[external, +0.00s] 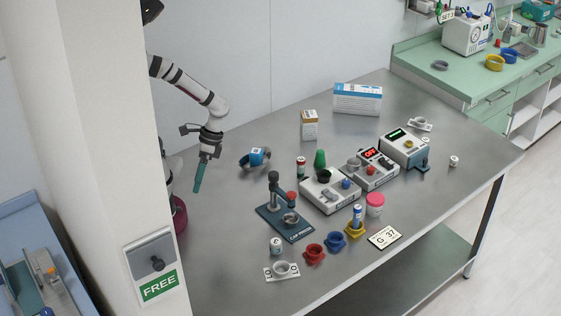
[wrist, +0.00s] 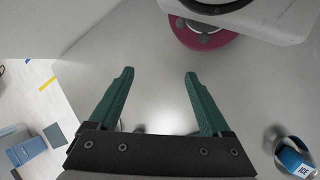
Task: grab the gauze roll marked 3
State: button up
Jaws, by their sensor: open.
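My gripper (external: 200,176) hangs above the left part of the steel table, its green fingers pointing down. In the wrist view my gripper (wrist: 158,85) is open with nothing between its fingers, over bare metal. Two small white rolls show in the external view. The other roll (external: 454,161) stands alone at the far right. Both carry small dark marks, too small to read, so I cannot tell which is marked 3. Both are well apart from my gripper.
A blue-labelled item (external: 257,157) lies right of my gripper, and shows in the wrist view (wrist: 296,161). A stand (external: 285,222), grey devices (external: 330,190), red (external: 314,253) and blue (external: 336,241) cups and boxes (external: 358,99) crowd the middle. The table's left part is mostly clear.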

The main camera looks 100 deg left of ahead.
jog(key=w+f+n+h, duration=0.2)
jog(key=w+n+h, duration=0.2)
jog(key=n, duration=0.2)
jog(key=n+t+h, duration=0.3)
jog(key=n+t, duration=0.8)
jog(key=n, duration=0.6)
send_near(274, 239)
jog(key=x, duration=1)
jog(key=shift+s+a+f, duration=0.1)
jog(key=shift+f, duration=0.1)
grip_shut()
